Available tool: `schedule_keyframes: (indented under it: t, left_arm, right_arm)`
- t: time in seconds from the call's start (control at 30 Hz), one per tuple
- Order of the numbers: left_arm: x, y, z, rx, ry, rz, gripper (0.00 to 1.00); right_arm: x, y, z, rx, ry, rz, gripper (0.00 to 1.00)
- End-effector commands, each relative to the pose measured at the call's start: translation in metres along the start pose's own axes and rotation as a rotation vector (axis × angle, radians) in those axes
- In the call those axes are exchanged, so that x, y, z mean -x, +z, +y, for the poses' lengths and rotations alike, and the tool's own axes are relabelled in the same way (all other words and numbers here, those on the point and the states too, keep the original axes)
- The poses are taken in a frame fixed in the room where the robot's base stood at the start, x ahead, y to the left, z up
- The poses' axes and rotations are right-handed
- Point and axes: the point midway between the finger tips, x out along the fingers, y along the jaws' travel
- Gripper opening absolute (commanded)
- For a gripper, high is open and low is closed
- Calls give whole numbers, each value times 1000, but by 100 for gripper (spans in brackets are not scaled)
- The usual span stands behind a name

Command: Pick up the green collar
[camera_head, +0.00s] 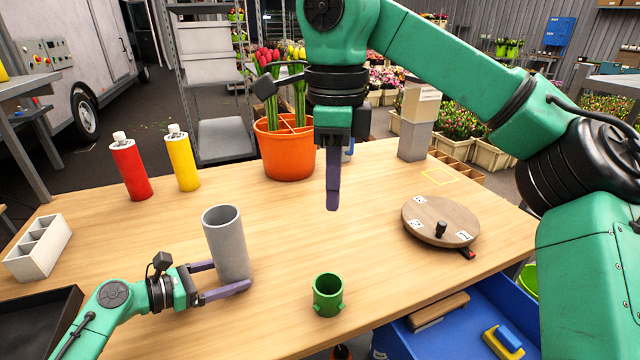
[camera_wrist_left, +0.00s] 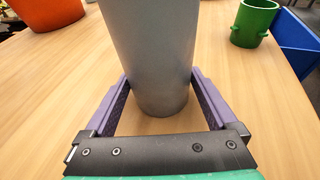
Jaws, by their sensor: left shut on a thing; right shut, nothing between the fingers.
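The green collar (camera_head: 328,295) is a short open ring with small side lugs, standing upright on the table near its front edge. It also shows at the upper right of the left wrist view (camera_wrist_left: 252,22). My left gripper (camera_head: 226,277) is shut on a grey tube (camera_head: 227,245), low on its sides; the tube stands upright, left of the collar. The tube fills the middle of the left wrist view (camera_wrist_left: 152,55), between the purple fingers. My right gripper (camera_head: 333,200) hangs fingers down above the table, behind the collar and apart from it. It is shut and empty.
An orange bucket (camera_head: 287,152) with tulips stands at the back. Red (camera_head: 130,170) and yellow (camera_head: 184,162) bottles stand at the back left, a white divided box (camera_head: 38,248) at the left. A round wooden turntable (camera_head: 440,221) is right. The table around the collar is clear.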

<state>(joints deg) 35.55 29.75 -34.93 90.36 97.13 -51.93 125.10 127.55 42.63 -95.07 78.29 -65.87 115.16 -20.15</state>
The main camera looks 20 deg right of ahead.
Motion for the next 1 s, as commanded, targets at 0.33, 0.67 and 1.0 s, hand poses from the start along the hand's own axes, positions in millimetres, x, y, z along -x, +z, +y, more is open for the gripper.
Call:
schedule_keyframes:
  t: [0.33, 0.67, 1.0]
  left_arm:
    - [0, 1, 0, -1, 1, -2, 47]
    - [0, 1, 0, -1, 1, -2, 47]
    - [0, 1, 0, -1, 1, -2, 47]
  right_arm:
    - [-13, 1, -3, 19, 7, 4, 100]
    - [-122, 3, -27, 184, 13, 3, 100]
    - [-184, 1, -32, 210, 1, 2, 100]
